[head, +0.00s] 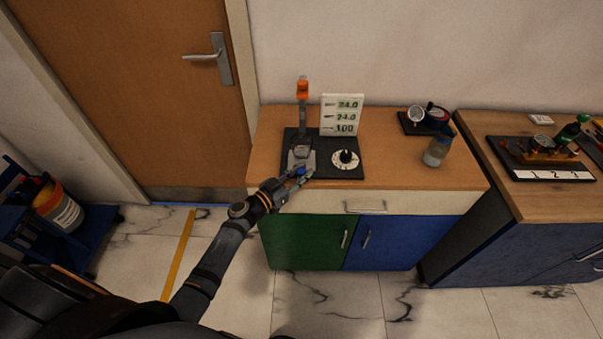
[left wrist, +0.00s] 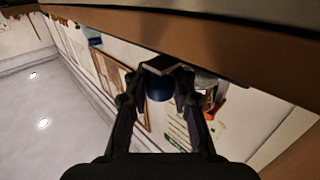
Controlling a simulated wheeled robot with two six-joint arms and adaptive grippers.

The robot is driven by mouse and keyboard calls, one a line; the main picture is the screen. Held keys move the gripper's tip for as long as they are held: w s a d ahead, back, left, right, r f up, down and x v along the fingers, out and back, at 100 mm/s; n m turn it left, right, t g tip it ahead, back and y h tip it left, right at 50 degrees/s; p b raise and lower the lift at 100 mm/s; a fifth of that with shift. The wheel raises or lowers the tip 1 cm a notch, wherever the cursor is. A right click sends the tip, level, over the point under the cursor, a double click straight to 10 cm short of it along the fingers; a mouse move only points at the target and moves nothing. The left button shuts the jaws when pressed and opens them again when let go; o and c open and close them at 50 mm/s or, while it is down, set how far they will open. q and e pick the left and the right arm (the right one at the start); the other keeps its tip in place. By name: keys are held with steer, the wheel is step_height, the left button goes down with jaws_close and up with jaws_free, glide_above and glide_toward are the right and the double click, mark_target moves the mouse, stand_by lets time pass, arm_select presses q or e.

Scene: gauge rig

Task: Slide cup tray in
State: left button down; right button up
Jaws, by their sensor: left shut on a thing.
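The gauge rig's black base (head: 323,172) stands on the wooden cabinet top, with a grey upright press (head: 303,120) that has an orange top. My left gripper (head: 297,175) is at the front of the press and is shut on the cup tray, a small grey piece (left wrist: 165,66) between the fingertips in the left wrist view. A round blue part (left wrist: 160,90) shows beside it, and as a small blue spot (head: 300,171) in the head view. How far the tray sits inside the press is hidden by the fingers. My right gripper is not in view.
On the base are a white dial (head: 345,160) with a black knob and a number board (head: 342,115). A glass jar (head: 437,150) and a round gauge on a black mat (head: 411,130) stand to the right. The cabinet top between the rig and jar is clear.

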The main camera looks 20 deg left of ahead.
arm_select(q)
steer(key=w, duration=0.2)
steer(key=w+a, duration=0.1)
steer(key=w, duration=0.1)
steer(key=shift+w+f, duration=0.1)
steer(key=shift+w, duration=0.05)
steer(key=c, duration=1.6)
jaws_free()
steer(key=shift+c, duration=0.2)
steer(key=o, duration=0.5)
steer(key=shift+a, duration=0.25)
steer(key=shift+o, duration=0.2)
steer(key=shift+d, duration=0.15)
